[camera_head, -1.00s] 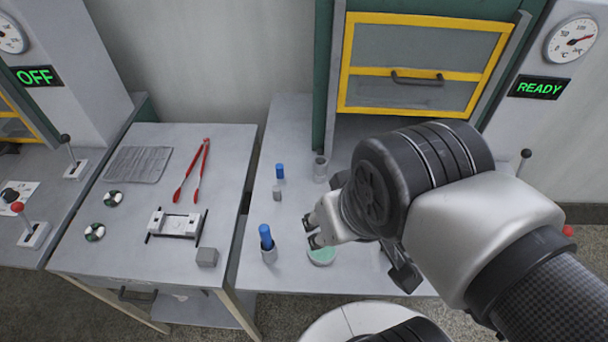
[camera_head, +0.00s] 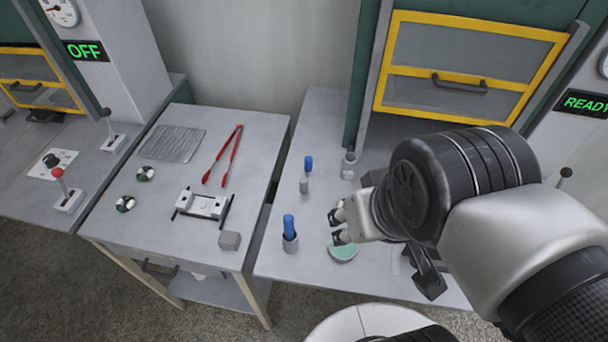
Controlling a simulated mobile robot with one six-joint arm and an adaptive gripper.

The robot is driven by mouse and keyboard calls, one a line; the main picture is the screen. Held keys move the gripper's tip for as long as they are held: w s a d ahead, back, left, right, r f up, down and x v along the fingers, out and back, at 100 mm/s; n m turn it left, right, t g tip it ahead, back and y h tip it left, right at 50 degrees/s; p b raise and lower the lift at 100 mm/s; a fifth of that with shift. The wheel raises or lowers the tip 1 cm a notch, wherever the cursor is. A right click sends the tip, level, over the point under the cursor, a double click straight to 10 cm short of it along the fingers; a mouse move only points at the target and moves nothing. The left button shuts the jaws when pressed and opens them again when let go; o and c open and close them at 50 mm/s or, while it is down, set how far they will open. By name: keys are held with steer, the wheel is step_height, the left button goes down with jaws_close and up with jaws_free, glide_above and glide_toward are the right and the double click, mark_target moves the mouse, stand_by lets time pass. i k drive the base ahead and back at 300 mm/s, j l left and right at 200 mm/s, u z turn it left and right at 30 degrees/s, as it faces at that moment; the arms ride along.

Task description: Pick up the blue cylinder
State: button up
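A blue cylinder (camera_head: 289,225) stands upright in a small grey metal cup (camera_head: 290,244) near the front left of the right-hand table. A second, smaller blue cylinder (camera_head: 308,163) stands farther back, above a small grey piece (camera_head: 304,185). My gripper (camera_head: 335,227) is to the right of the front blue cylinder and apart from it. Its two fingers point left and show a gap between them, with nothing held. Part of the gripper is hidden behind my own wrist.
A green round dish (camera_head: 343,252) lies just below my gripper. An empty grey cup (camera_head: 348,166) stands at the back. The left table holds red tongs (camera_head: 224,157), a white fixture (camera_head: 203,205) and a grey block (camera_head: 229,240). A yellow-framed cabinet (camera_head: 470,70) rises behind.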

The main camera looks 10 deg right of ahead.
mark_target(309, 160)
steer(key=i+j+z, duration=0.25)
steer(key=j+z, duration=0.25)
steer(key=j, duration=0.15)
steer(key=j+z, duration=0.25)
steer(key=j, duration=0.15)
